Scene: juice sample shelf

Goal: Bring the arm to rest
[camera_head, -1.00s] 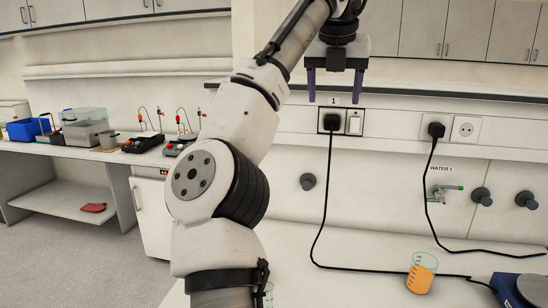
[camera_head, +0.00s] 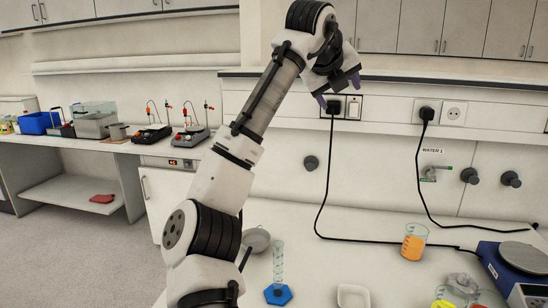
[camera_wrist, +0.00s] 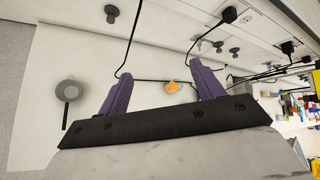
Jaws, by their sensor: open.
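My gripper (camera_head: 338,91) is raised in front of the back wall, high above the bench, with its two purple fingers spread apart and nothing between them. In the wrist view the gripper (camera_wrist: 160,85) also shows open and empty, with the bench far below. My arm rises from the bottom of the head view, bends and leans to the right.
Below on the white bench (camera_head: 385,267) stand an orange-filled beaker (camera_head: 414,243), a clear cylinder on a blue foot (camera_head: 278,293), a grey pan (camera_head: 256,240), a white dish (camera_head: 353,296) and a blue scale (camera_head: 515,268). Black cables (camera_head: 318,210) hang from wall sockets.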

